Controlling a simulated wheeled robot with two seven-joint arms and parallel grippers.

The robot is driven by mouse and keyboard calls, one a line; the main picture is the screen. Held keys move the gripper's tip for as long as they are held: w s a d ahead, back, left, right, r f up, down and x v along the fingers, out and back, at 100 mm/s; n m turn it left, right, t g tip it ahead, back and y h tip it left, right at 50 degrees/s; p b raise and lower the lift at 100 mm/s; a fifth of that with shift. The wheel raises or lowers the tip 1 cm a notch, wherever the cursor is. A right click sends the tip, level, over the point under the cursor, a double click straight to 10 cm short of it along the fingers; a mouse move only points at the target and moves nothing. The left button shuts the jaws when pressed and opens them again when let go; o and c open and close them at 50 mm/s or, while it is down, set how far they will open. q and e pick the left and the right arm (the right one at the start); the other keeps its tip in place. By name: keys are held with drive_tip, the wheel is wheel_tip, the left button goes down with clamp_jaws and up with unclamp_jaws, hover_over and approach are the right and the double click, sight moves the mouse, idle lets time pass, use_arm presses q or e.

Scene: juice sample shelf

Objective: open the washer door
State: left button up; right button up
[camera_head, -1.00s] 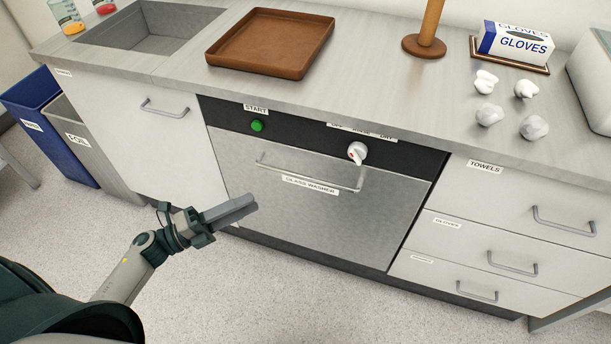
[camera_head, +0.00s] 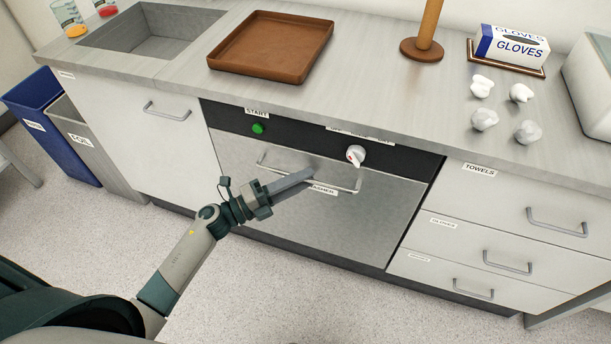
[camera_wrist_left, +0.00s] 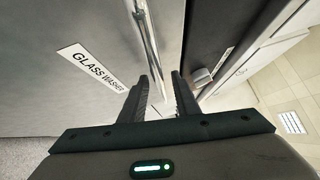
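The glass washer door (camera_head: 365,215) is a brushed-metal panel under a black control strip, and it is closed. Its metal bar handle (camera_head: 345,189) runs across the upper part of the door. My left gripper (camera_head: 308,173) is in front of the handle, its fingertips overlapping the bar in the head view. In the left wrist view the gripper (camera_wrist_left: 160,80) is open, with the handle bar (camera_wrist_left: 149,40) lined up in the gap between its fingers. I cannot tell whether the fingers touch it. My right gripper is not in view.
A green start button (camera_head: 258,128) and a white dial (camera_head: 356,154) sit above the door. A cupboard (camera_head: 160,145) is on its left and drawers (camera_head: 510,215) on its right. A brown tray (camera_head: 272,45) stands on the counter. The floor in front is clear.

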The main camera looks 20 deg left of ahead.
use_arm(q)
drive_tip(key=shift+w+d+r, duration=0.1)
drive_tip(key=shift+w+d, duration=0.3)
drive_tip(key=shift+c, duration=0.6)
clamp_jaws()
drive_tip(key=shift+s, duration=0.1)
